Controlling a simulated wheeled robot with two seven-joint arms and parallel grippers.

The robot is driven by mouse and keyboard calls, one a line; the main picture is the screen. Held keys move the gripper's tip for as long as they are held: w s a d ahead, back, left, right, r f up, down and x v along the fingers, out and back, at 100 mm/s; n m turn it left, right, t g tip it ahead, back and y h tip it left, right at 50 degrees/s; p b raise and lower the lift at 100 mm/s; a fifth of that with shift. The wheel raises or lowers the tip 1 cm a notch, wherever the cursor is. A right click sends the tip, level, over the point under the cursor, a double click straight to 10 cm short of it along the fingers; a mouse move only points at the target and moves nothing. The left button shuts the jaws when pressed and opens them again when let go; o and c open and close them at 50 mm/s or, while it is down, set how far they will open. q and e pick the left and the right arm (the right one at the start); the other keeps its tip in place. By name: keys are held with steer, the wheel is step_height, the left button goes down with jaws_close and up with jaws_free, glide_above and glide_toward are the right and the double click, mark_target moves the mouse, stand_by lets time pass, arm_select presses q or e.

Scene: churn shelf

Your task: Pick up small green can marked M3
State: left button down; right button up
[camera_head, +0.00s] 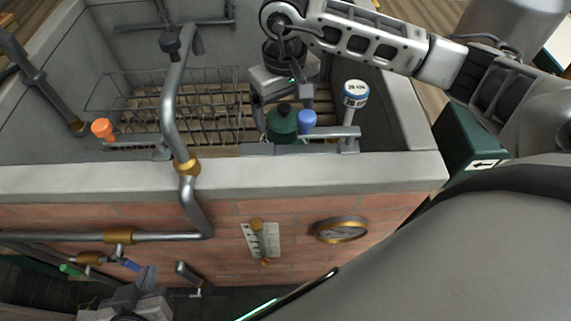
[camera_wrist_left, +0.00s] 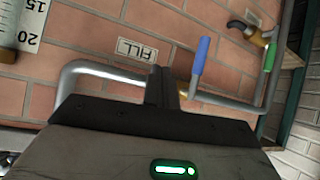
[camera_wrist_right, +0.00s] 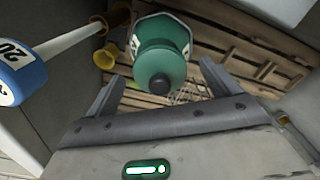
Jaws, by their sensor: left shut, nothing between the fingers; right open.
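A small green can (camera_head: 283,122) with a dark knob on top stands inside the walled basin, near its front wall. In the right wrist view the can (camera_wrist_right: 162,52) is just ahead of the fingers, between their lines; a pale label shows at its side, but I cannot read M3. My right gripper (camera_head: 283,104) is open and empty above the can; its fingers (camera_wrist_right: 160,88) appear apart from it. My left gripper (camera_head: 147,276) is shut and empty, low in front of the brick wall, and its closed fingers (camera_wrist_left: 162,86) show in the left wrist view.
A blue-and-white numbered cap (camera_head: 355,93) on a stalk stands right of the can, and a blue knob (camera_head: 307,121) is beside it. A bent pipe (camera_head: 170,95) rises over the front wall. A wire rack (camera_head: 205,100) and an orange knob (camera_head: 102,128) are further left.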

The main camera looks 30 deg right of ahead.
mark_target(284, 121)
steer(key=f, duration=0.1)
steer(key=f+b, duration=0.1)
steer(key=f, duration=0.2)
steer(key=shift+w+f+b, duration=0.2)
steer(key=shift+w+b, duration=0.1)
steer(key=shift+b, duration=0.05)
steer(key=shift+f, duration=0.2)
steer(key=shift+d+r, duration=0.1)
steer(key=shift+r, duration=0.05)
steer(key=c, duration=1.8)
jaws_close()
arm_select(q)
steer(key=shift+w+d+f, duration=0.35)
steer(key=shift+w+d, duration=0.05)
steer(key=shift+d, duration=0.05)
arm_select(e)
steer(key=shift+r, duration=0.1)
